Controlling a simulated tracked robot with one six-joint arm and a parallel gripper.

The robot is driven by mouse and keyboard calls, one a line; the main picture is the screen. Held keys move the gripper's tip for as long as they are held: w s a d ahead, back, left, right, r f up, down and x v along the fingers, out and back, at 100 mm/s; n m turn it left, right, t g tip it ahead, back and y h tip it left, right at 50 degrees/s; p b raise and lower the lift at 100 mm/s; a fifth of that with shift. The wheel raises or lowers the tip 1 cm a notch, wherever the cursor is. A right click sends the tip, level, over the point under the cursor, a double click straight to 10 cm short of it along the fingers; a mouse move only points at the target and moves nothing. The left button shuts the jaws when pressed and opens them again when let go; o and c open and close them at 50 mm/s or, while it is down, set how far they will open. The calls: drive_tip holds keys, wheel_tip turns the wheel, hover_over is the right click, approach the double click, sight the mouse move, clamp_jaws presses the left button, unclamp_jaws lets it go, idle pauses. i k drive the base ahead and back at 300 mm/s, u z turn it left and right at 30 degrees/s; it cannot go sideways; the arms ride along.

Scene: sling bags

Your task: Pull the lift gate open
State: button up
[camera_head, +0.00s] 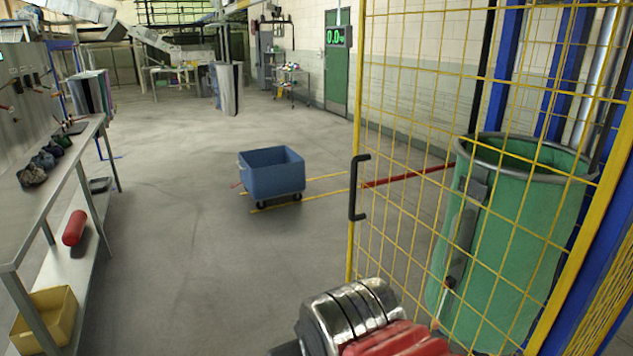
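The lift gate (400,130) is a yellow wire-mesh panel in a yellow frame, standing upright close in front on the right. A black C-shaped handle (354,187) is fixed on its left upright. From this one view I cannot tell whether the gate is latched or ajar. A silver and red part of my arm shows at the bottom centre, below the handle and apart from it. My gripper's fingers are not in view.
A green sling bag (515,235) with a grey rim hangs behind the mesh, among blue posts (505,70). A blue wheeled cart (272,175) stands on open floor left of the gate. A grey bench (60,165) runs along the left side. The floor between is clear.

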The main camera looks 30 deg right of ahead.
sight(622, 144)
drive_tip(key=u, duration=0.45)
drive_tip(key=i, duration=1.3)
drive_tip(key=u, duration=0.35)
